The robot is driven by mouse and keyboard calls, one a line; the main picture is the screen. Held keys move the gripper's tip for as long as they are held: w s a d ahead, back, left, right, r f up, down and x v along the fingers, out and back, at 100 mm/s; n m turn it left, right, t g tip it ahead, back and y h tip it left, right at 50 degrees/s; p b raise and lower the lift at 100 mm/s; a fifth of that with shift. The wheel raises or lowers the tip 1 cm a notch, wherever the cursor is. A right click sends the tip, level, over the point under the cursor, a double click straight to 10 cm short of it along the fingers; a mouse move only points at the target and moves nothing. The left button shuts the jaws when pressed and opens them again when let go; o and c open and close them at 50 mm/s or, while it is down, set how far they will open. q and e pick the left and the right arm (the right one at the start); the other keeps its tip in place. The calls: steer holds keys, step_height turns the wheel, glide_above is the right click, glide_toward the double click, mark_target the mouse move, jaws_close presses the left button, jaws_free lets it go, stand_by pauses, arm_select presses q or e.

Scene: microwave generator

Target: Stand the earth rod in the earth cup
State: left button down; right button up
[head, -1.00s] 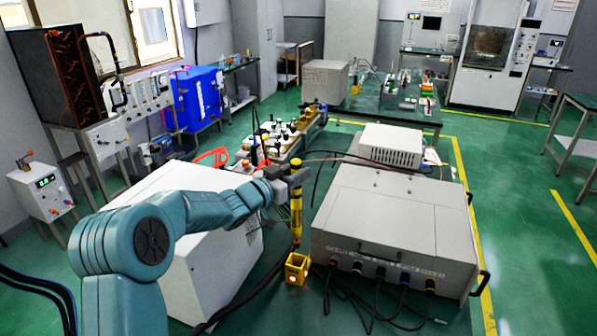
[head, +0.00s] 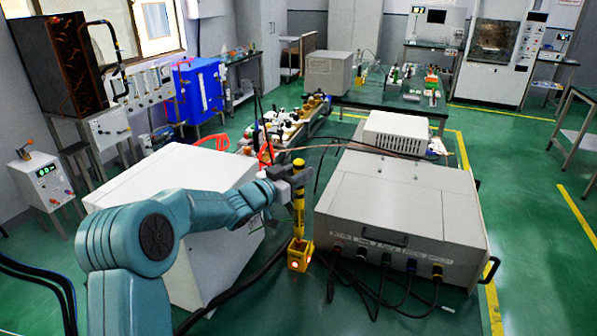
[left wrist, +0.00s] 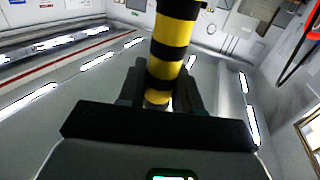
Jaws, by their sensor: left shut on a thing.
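The earth rod (head: 298,205) is yellow with black bands and stands about upright in the head view. My left gripper (head: 297,178) is shut on its upper part. In the left wrist view the rod (left wrist: 172,45) rises between the fingers (left wrist: 160,92). The earth cup (head: 299,258) is a small yellow square box with a lit spot on its front. The rod's lower end meets the cup's open top in the head view. I cannot tell whether the tip is inside or just above or behind the rim. My right gripper is not in view.
A large grey generator box (head: 400,215) with cables on its front stands close right of the rod. A white cabinet (head: 165,185) is to the left, partly behind my left arm. Dark cables cross the green floor near the cup. Open floor lies farther right.

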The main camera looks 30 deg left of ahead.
mark_target(299, 195)
arm_select(q)
step_height(299, 195, down, 6)
steer(key=b, duration=0.4)
steer(key=shift+w+a+f+b, duration=0.1)
steer(key=shift+w+b, duration=0.05)
steer(key=shift+b, duration=0.15)
steer(key=shift+f+b, duration=0.5)
steer(key=shift+f, duration=0.05)
steer(key=c, duration=0.7)
jaws_free()
